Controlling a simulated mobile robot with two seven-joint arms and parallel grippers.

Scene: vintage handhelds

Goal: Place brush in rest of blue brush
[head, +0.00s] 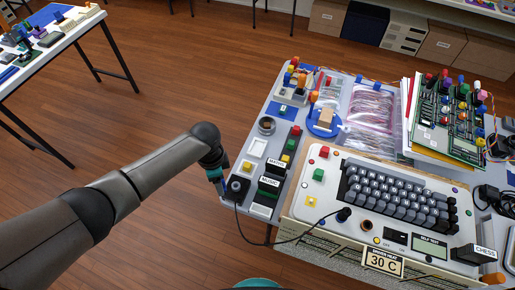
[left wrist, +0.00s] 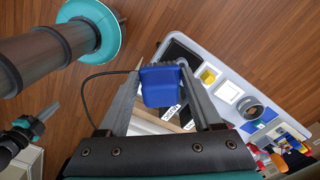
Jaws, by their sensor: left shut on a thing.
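In the left wrist view this gripper (left wrist: 160,72) is shut on a blue block-like piece (left wrist: 161,87). I cannot see bristles on it, so I cannot confirm that it is the brush. A round blue dish (head: 315,129) with a tan block (head: 325,119) on it stands farther back on the table. I cannot tell whether it is the brush rest. What seems to be my right gripper (left wrist: 50,95) shows at the left of the left wrist view, its fingers unclear.
A large keyboard unit (head: 330,215) fills the table front. A black cable (head: 270,242) loops from the left edge towards it. Open floor lies left.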

